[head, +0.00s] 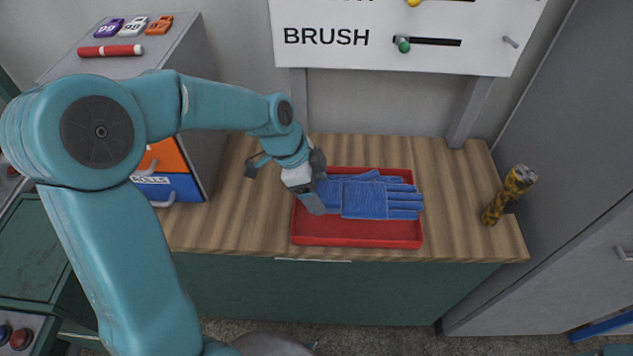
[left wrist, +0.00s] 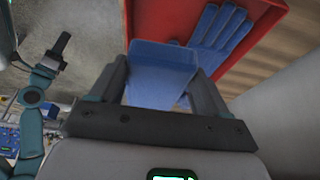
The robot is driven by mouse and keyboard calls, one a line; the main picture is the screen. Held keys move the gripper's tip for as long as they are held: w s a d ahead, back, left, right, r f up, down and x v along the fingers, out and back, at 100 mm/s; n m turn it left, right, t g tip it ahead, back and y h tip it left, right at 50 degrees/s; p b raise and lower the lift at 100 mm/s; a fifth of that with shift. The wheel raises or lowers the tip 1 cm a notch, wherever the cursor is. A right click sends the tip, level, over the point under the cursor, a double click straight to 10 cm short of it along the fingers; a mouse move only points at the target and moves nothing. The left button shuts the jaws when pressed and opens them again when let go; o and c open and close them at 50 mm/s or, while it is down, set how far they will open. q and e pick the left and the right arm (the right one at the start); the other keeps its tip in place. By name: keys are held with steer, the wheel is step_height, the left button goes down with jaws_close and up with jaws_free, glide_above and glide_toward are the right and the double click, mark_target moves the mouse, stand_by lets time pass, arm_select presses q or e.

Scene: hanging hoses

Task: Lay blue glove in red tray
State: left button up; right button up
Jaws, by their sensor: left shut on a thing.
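Two blue gloves show over the red tray (head: 355,240) in the head view. The front blue glove (head: 365,200) points its fingers right, reaching the tray's right rim. A second blue glove (head: 395,179) shows partly behind it. My left gripper (head: 320,200) is at the cuff end, over the tray's left part. In the left wrist view the gripper (left wrist: 165,85) is shut on a blue cuff (left wrist: 160,62), with glove fingers (left wrist: 220,28) beyond it in the tray. I cannot tell whether the held glove touches the tray floor.
The tray stands on a wooden counter (head: 460,190). A yellow-black can (head: 510,195) stands at the counter's right end. A grey cabinet with drawers (head: 180,100) is at the left. A white BRUSH board (head: 400,40) hangs behind. Bare counter lies between tray and can.

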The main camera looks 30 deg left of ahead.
arm_select(q)
step_height(320, 180, down, 7)
steer(key=b, duration=0.4)
steer(key=shift+r+b, duration=0.15)
steer(key=shift+b, duration=0.25)
steer(key=shift+f+b, duration=0.35)
steer(key=shift+b, duration=0.15)
steer(key=o, duration=1)
steer(key=shift+r, duration=0.15)
steer(key=v, duration=1.6)
steer(key=shift+r, duration=0.1)
